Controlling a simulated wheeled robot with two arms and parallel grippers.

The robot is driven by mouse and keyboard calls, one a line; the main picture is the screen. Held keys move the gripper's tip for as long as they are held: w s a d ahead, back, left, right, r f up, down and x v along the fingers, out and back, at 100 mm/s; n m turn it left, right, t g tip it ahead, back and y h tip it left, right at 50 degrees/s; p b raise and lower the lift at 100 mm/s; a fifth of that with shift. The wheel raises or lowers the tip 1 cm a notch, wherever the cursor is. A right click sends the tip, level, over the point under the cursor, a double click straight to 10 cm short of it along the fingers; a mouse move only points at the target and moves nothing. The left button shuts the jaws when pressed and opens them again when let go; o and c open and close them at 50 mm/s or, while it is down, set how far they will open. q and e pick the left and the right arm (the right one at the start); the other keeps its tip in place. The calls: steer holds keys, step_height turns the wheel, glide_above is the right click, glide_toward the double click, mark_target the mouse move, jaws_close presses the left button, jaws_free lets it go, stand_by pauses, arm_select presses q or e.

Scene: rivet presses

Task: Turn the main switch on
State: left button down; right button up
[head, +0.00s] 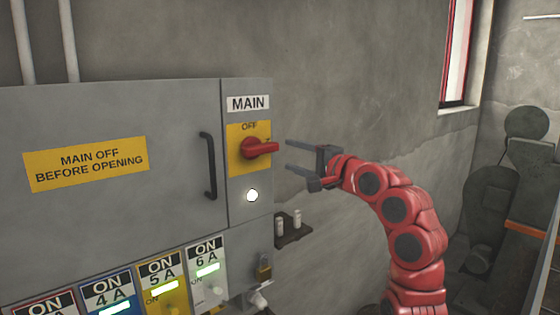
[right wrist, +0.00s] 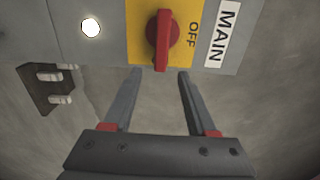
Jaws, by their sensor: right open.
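The main switch (head: 258,149) is a red rotary handle on a yellow plate (head: 236,163) under a MAIN label (head: 248,103). In the head view its handle lies about level and points right; OFF is printed above it. A white lamp (head: 252,196) is lit below. My right gripper (head: 288,155) is open and empty, just right of the handle, with its fingers pointing left towards it. In the right wrist view the red handle (right wrist: 162,40) stands beyond and between the two fingertips (right wrist: 160,71), apart from them. My left gripper is not in view.
The grey cabinet (head: 110,115) has a black door handle (head: 208,166) left of the switch. Grey machinery (head: 500,200) stands at the far right.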

steer(key=b+v, duration=0.2)
steer(key=v, duration=0.8)
steer(key=shift+s+d+b, duration=0.15)
steer(key=shift+s+b, duration=0.15)
steer(key=shift+b, duration=0.05)
steer(key=shift+w, duration=0.1)
